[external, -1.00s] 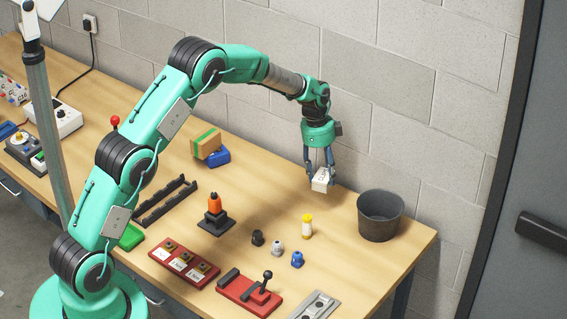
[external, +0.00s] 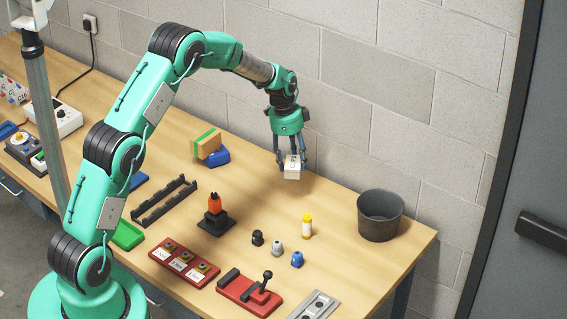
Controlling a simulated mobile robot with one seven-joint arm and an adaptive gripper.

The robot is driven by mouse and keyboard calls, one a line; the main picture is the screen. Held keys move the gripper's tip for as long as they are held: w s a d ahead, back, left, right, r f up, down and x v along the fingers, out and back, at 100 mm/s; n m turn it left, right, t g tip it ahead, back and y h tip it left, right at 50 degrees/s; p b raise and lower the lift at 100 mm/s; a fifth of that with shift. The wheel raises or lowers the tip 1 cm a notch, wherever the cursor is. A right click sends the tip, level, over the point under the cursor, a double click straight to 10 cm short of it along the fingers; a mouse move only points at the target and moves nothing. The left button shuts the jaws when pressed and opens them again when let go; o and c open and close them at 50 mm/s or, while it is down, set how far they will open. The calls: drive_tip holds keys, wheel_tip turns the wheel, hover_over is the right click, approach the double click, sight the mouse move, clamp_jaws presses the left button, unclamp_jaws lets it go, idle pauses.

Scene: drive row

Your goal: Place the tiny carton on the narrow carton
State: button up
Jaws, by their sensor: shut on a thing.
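My gripper (external: 290,157) is shut on a small white carton (external: 292,172), which looks like the tiny carton, and holds it above the back part of the table. A tan carton with a green stripe (external: 207,144), likely the narrow carton, is at the back of the table, left of my gripper. It sits close against a blue object (external: 218,158); I cannot tell whether it rests on it or stands behind it.
A dark bin (external: 380,215) stands at the right. An orange-topped piece on a black base (external: 215,215), a black rack (external: 164,202), a yellow-white bottle (external: 307,226) and several small knobs stand nearer the front. The table between the tan carton and the bin is mostly clear.

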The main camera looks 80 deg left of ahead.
drive_tip(key=s+a+r+n+p, duration=0.1)
drive_tip(key=s+n, duration=0.3)
drive_tip(key=s, duration=0.7)
drive_tip(key=s+a+r+n+y+p, duration=0.1)
drive_tip(key=s+a+n, duration=0.3)
drive_tip(key=s, duration=0.7)
drive_tip(key=s+a+r+n+p, duration=0.3)
drive_tip(key=s, duration=0.8)
drive_tip(key=shift+s+a+n+y, duration=0.2)
drive_tip(key=shift+s+n+y, duration=0.1)
drive_tip(key=shift+n, duration=0.1)
drive_tip(key=shift+r, duration=0.1)
drive_tip(key=p, duration=0.2)
hover_over(205, 134)
drive_tip(key=shift+s+d+f, duration=0.15)
drive_tip(key=shift+f, duration=0.25)
drive_tip(key=shift+s+d+f, duration=0.1)
drive_tip(key=shift+f, duration=0.25)
drive_tip(key=shift+f, duration=1.75)
drive_tip(key=shift+f, duration=0.1)
